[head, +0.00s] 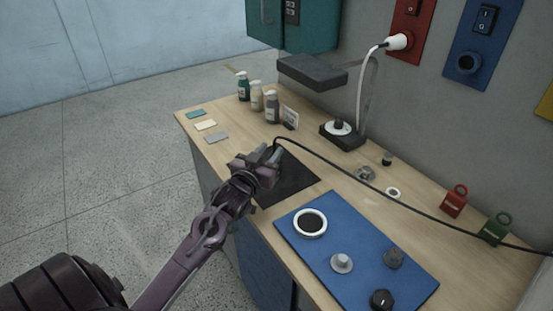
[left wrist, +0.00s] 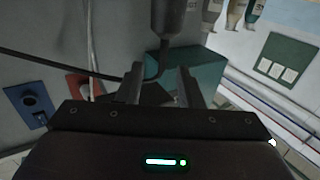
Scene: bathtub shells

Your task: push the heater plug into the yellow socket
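The heater plug (left wrist: 168,14), a dark cylinder with a black cable, shows in the left wrist view just past my fingertips. In the head view, the plug body is hidden by my left gripper (head: 272,156). The cable (head: 345,172) rises beside the gripper and runs right across the table. My left gripper also shows in the left wrist view (left wrist: 160,76); its fingers are apart, and I see no grip on the plug. At the right edge of the head view is part of a yellow wall panel (head: 546,103); no socket shows on it. My right gripper is not in view.
A blue board (head: 345,277) with round parts lies in front. A lamp (head: 343,136) and bottles (head: 257,96) stand farther back. Red (head: 454,203) and green (head: 495,230) padlock-like blocks stand right.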

